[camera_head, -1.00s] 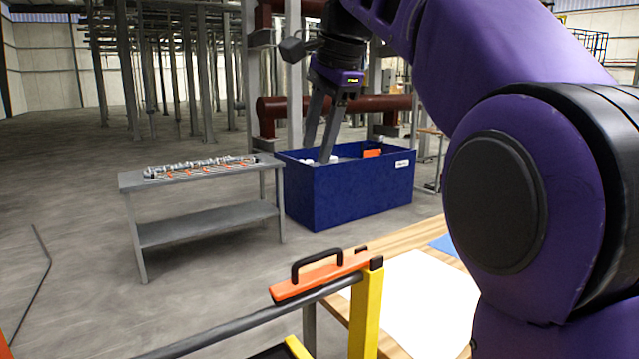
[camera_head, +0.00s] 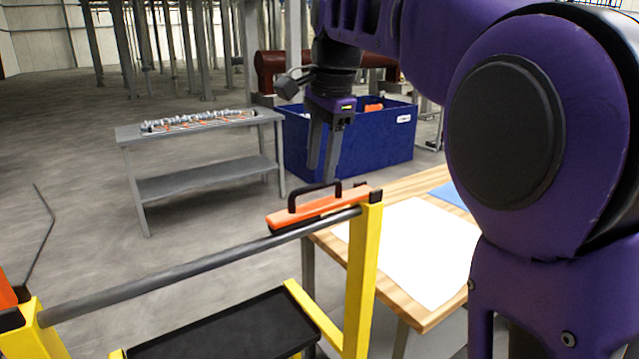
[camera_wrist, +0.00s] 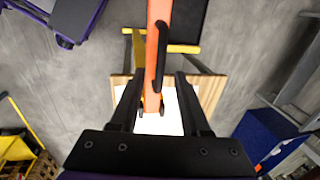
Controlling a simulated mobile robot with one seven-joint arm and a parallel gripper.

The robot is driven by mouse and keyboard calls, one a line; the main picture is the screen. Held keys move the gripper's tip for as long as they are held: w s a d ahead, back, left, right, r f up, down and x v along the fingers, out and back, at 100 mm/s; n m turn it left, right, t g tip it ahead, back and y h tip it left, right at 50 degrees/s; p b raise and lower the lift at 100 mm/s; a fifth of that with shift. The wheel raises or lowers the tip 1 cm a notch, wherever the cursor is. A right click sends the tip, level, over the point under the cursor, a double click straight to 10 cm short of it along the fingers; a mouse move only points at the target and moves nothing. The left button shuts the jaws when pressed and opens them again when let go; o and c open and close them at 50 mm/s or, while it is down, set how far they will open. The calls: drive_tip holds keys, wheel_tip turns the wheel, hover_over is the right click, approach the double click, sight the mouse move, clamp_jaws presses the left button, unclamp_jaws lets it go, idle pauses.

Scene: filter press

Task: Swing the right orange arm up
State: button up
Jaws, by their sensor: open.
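The right orange arm (camera_head: 318,209) lies along the grey bar (camera_head: 200,264) at the top of the yellow frame, near its right post (camera_head: 364,270). It has a black handle on top. In the wrist view the orange arm (camera_wrist: 152,60) runs from the top edge down between my fingers. My gripper (camera_head: 322,180) is open, pointing down just above and behind the handle in the head view. In the wrist view my gripper (camera_wrist: 155,85) has a finger on each side of the orange arm's end, apart from it. Whether it is at the handle's height I cannot tell.
A wooden table (camera_head: 440,312) with a white sheet stands behind the right post. A black tray (camera_head: 225,335) sits low inside the frame. A blue bin (camera_head: 370,150) and a grey bench (camera_head: 205,180) stand farther back. Another orange piece (camera_head: 6,290) shows at the left edge.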

sight(325, 198)
drive_tip(key=shift+w+a+f, duration=0.1)
drive_tip(key=shift+w+f, duration=0.05)
drive_tip(key=shift+f, duration=0.55)
drive_tip(key=shift+w+a+f, duration=0.1)
drive_tip(key=shift+f, duration=0.55)
clamp_jaws()
idle(0.4)
